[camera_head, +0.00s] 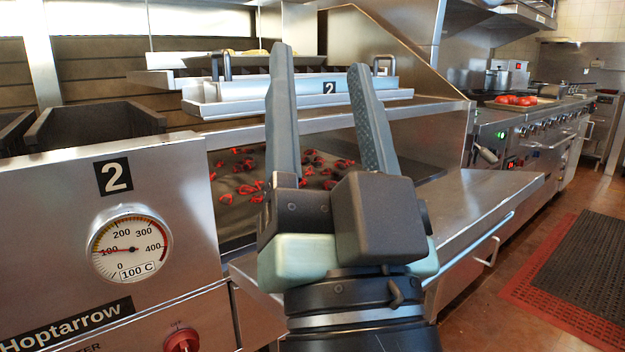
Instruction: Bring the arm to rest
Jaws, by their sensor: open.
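My gripper (322,80) is in the middle of the head view, pointing up, with its two long grey fingers apart and nothing between them. It stands in front of the char grill (170,200), whose steel front carries a "2" plate and a round gauge. My gripper and wrist hide part of the tray and of the grill opening. I cannot tell the exact distance from the fingers to the tray.
Glowing red coals (240,188) lie in the open grill bed. A steel ledge (470,205) runs to the right of my wrist. A cooking range (530,130) with red food on a board (516,100) stands farther right. The floor around the dark mat (590,265) is clear.

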